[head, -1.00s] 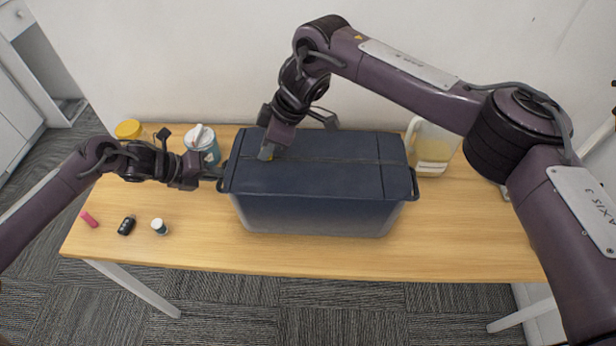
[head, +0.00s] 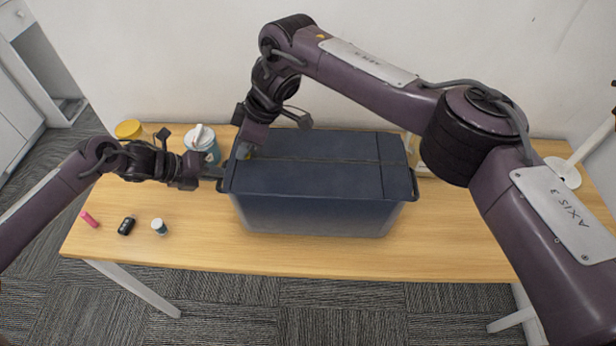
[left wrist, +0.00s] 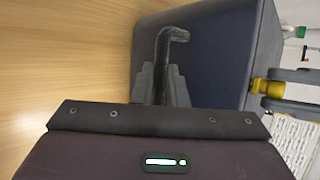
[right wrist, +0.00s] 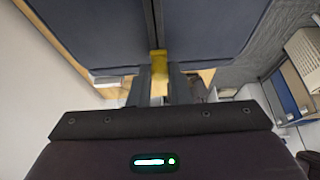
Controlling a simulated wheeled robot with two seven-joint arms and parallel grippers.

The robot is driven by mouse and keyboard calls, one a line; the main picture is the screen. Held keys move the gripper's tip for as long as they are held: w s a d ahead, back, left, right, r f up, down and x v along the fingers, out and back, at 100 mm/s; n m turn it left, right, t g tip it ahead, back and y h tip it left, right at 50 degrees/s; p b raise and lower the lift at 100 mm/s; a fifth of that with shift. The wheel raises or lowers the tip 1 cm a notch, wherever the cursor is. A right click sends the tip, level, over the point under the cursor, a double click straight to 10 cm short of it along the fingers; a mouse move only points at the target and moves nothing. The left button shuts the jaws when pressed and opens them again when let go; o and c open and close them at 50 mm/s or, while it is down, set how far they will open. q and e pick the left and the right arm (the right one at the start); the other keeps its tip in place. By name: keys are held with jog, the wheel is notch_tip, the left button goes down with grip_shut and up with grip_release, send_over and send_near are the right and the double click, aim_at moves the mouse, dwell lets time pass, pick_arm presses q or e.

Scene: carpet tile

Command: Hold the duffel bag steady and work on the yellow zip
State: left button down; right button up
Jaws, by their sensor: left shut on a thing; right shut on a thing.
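The dark blue duffel bag (head: 310,205) stands upright on the table, with its zip line running lengthwise along the top. My left gripper (head: 218,172) is shut on the dark carry handle at the bag's left end; the handle (left wrist: 172,38) rises between the fingers in the left wrist view. My right gripper (head: 244,150) is at the left end of the bag's top, shut on the yellow zip pull (right wrist: 159,62). The pull also shows in the left wrist view (left wrist: 262,86). I cannot tell whether the seam is parted.
A yellow-lidded jar (head: 130,129) and a white-lidded teal jug (head: 203,146) stand behind the left arm. A pink item (head: 89,219), a black fob (head: 127,225) and a small bottle (head: 159,227) lie front left.

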pick_arm(q)
jog(key=shift+s+f, duration=0.1)
pick_arm(e)
jog(key=shift+a+r, duration=0.2)
jog(key=shift+a, duration=0.05)
jog(key=shift+a, duration=0.2)
jog(key=o, duration=0.7)
jog(key=shift+f, duration=0.1)
jog(key=shift+d, duration=0.1)
jog(key=shift+v, duration=2.95)
pick_arm(q)
jog(key=c, duration=1.4)
grip_release()
jog(key=shift+o, duration=0.2)
